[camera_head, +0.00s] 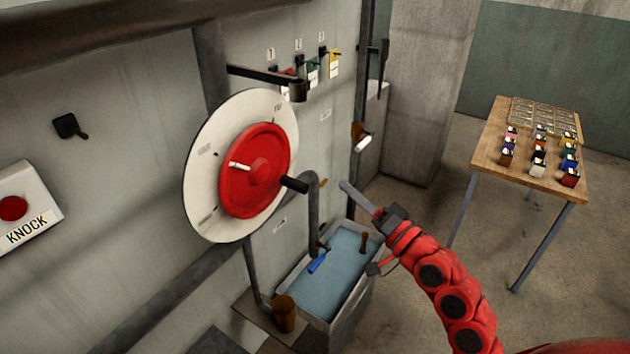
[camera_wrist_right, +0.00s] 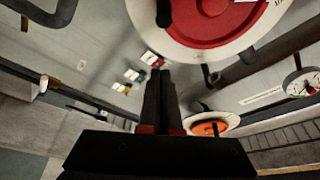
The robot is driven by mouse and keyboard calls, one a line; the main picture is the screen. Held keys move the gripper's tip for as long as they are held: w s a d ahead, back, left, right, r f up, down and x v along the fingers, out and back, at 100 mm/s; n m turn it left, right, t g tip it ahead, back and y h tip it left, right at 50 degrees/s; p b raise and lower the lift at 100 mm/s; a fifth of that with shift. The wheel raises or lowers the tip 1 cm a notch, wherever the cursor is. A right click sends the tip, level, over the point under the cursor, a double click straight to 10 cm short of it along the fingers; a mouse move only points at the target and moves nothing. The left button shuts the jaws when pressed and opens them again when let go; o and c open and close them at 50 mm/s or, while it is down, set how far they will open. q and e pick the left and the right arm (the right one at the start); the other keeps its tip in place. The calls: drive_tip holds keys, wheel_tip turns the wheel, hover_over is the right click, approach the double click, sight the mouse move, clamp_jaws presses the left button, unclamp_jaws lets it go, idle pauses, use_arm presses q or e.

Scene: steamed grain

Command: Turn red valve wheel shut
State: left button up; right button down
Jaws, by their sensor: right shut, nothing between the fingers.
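The red valve wheel (camera_head: 238,192) is mounted on a round white dial plate (camera_head: 201,168) on the grey wall. A white pointer (camera_head: 239,166) lies on its left part, and a black handle (camera_head: 295,184) sticks out at its lower right. My right gripper (camera_head: 346,187) is shut and empty, to the right of the wheel and apart from it, with its fingers directed up and left. In the right wrist view its closed fingers (camera_wrist_right: 160,88) show below the red wheel (camera_wrist_right: 200,30), which is cut off at the top edge. My left gripper is not in view.
A water-filled basin (camera_head: 369,300) with a bent pipe (camera_head: 314,195) stands below the wheel. A black bracket (camera_head: 262,75) juts out above it. A KNOCK box (camera_head: 30,205) is at left. A wooden table (camera_head: 485,150) with small coloured blocks stands at right.

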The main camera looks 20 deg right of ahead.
drive_tip(key=w+a+p, duration=0.4)
drive_tip(key=w+a, duration=0.1)
drive_tip(key=shift+w+a+f, duration=0.3)
drive_tip(key=shift+f, duration=0.1)
drive_tip(key=shift+p, duration=0.35)
drive_tip(key=shift+s+a+f+m+h+p, duration=0.15)
drive_tip(key=shift+f+m+p, duration=0.15)
drive_tip(key=shift+f+p, duration=0.1)
drive_tip(key=shift+s+a+f+m+h+p, duration=0.1)
drive_tip(key=shift+a+f+m+h+p, duration=0.05)
drive_tip(key=shift+f+m+p, duration=0.2)
